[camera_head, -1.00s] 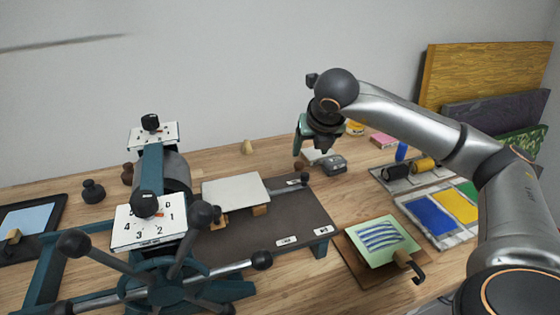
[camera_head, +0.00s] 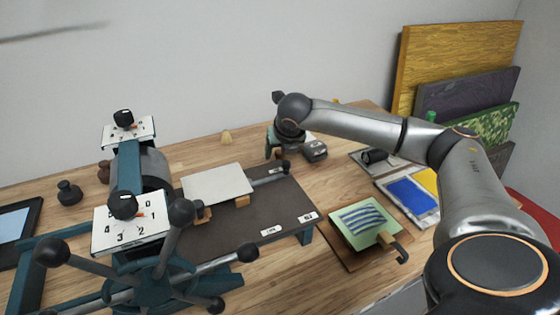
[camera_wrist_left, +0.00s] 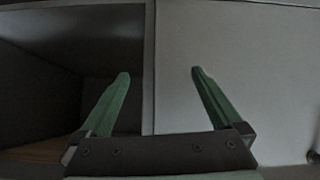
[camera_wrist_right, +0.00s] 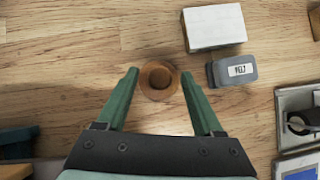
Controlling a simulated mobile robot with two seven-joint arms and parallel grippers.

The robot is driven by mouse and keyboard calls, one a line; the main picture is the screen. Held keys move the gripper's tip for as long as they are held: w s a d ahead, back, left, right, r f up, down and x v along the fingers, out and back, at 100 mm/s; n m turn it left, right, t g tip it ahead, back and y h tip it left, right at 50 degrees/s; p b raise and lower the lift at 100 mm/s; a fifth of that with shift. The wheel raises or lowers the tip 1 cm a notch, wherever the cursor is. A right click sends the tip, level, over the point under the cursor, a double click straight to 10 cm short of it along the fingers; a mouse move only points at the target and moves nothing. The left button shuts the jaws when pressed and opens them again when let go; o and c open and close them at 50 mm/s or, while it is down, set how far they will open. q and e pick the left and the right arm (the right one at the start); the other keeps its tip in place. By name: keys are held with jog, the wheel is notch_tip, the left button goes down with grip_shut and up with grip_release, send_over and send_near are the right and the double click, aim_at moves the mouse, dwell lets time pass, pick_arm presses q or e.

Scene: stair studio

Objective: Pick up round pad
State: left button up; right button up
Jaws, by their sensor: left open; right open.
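A brown round piece with a raised knob, seen from above, shows between the fingertips of my right gripper in the right wrist view; it looks like the round pad (camera_wrist_right: 158,81). My right gripper (camera_wrist_right: 159,76) is open, with a finger on each side of it. I cannot tell whether the fingers touch it. In the head view my right gripper (camera_head: 276,156) is at the back of the table, beyond the press bed, and mostly hides the pad. My left gripper (camera_wrist_left: 160,74) is open and empty, in front of a grey panel and a dark opening.
A grey felt block (camera_wrist_right: 234,71) and a white box (camera_wrist_right: 213,27) lie right of the pad. The press (camera_head: 140,225) with its grey bed (camera_head: 270,205) stands left. A green printed sheet (camera_head: 350,218), ink slabs (camera_head: 408,197) and a roller (camera_head: 376,156) are right.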

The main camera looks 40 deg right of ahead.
jog(key=shift+x, duration=0.85)
jog(key=shift+c, duration=0.3)
grip_shut()
